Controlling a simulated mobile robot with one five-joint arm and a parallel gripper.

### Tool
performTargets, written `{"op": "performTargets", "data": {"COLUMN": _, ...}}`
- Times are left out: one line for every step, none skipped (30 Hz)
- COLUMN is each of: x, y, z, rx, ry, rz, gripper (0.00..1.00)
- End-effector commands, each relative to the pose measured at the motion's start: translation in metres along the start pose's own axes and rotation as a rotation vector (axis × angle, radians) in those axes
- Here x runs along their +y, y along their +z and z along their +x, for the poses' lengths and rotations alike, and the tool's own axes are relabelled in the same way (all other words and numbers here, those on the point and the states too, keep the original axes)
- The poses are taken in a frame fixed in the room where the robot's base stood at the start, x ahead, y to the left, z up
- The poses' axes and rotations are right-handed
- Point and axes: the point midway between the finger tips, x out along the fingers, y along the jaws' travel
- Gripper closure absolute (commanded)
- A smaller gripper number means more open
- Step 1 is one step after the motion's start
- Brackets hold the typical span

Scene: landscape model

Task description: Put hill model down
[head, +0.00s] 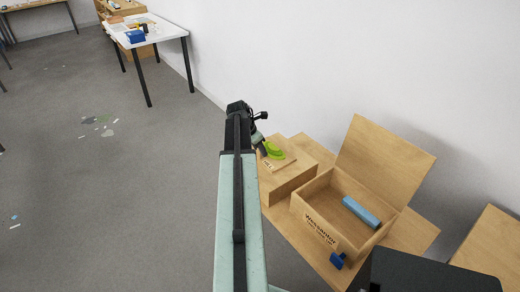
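A small bright green piece (274,151), which looks like the hill model, shows just past the end of my arm. It appears over a thin wooden board on top of a closed-looking wooden box (290,183). I cannot tell whether it rests on the board or hangs slightly above it. My gripper (262,146) is right at the left side of the green piece. Its fingers are small and partly hidden by the arm, so their opening and any hold on the piece cannot be made out.
A white wall is behind. A white table (165,32) stands far back; grey floor is open at left.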

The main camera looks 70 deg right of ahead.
Motion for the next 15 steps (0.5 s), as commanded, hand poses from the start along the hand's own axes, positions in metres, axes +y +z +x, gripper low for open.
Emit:
{"op": "performTargets", "data": {"x": 0.0, "y": 0.0, "z": 0.0, "rx": 0.0, "ry": 0.0, "rz": 0.0, "gripper": 0.58}}
{"op": "performTargets", "data": {"x": 0.0, "y": 0.001, "z": -0.001, "rx": 0.0, "ry": 0.0, "rz": 0.0, "gripper": 0.58}}
{"op": "performTargets", "data": {"x": 0.0, "y": 0.001, "z": -0.002, "rx": 0.0, "ry": 0.0, "rz": 0.0, "gripper": 0.58}}
{"op": "performTargets", "data": {"x": 0.0, "y": 0.002, "z": -0.003, "rx": 0.0, "ry": 0.0, "rz": 0.0, "gripper": 0.58}}
{"op": "performTargets", "data": {"x": 0.0, "y": 0.003, "z": -0.005, "rx": 0.0, "ry": 0.0, "rz": 0.001, "gripper": 0.58}}
{"op": "performTargets", "data": {"x": 0.0, "y": 0.003, "z": -0.009, "rx": 0.0, "ry": 0.0, "rz": 0.0, "gripper": 0.58}}
{"op": "performTargets", "data": {"x": -0.001, "y": 0.003, "z": -0.013, "rx": 0.0, "ry": 0.0, "rz": 0.0, "gripper": 0.58}}
{"op": "performTargets", "data": {"x": -0.001, "y": 0.003, "z": -0.017, "rx": 0.0, "ry": 0.0, "rz": 0.0, "gripper": 0.58}}
{"op": "performTargets", "data": {"x": -0.001, "y": 0.004, "z": -0.024, "rx": 0.0, "ry": 0.0, "rz": 0.0, "gripper": 0.58}}
{"op": "performTargets", "data": {"x": -0.001, "y": 0.004, "z": -0.03, "rx": 0.0, "ry": 0.0, "rz": 0.0, "gripper": 0.58}}
{"op": "performTargets", "data": {"x": -0.001, "y": 0.004, "z": -0.036, "rx": 0.0, "ry": 0.0, "rz": -0.001, "gripper": 0.58}}
{"op": "performTargets", "data": {"x": -0.001, "y": 0.005, "z": -0.045, "rx": 0.0, "ry": 0.0, "rz": -0.001, "gripper": 0.58}}
{"op": "performTargets", "data": {"x": -0.001, "y": 0.005, "z": -0.052, "rx": 0.0, "ry": 0.0, "rz": -0.001, "gripper": 0.58}}
{"op": "performTargets", "data": {"x": -0.001, "y": 0.005, "z": -0.06, "rx": 0.0, "ry": 0.0, "rz": -0.001, "gripper": 0.58}}
{"op": "performTargets", "data": {"x": -0.001, "y": 0.006, "z": -0.07, "rx": 0.0, "ry": 0.0, "rz": -0.001, "gripper": 0.58}}
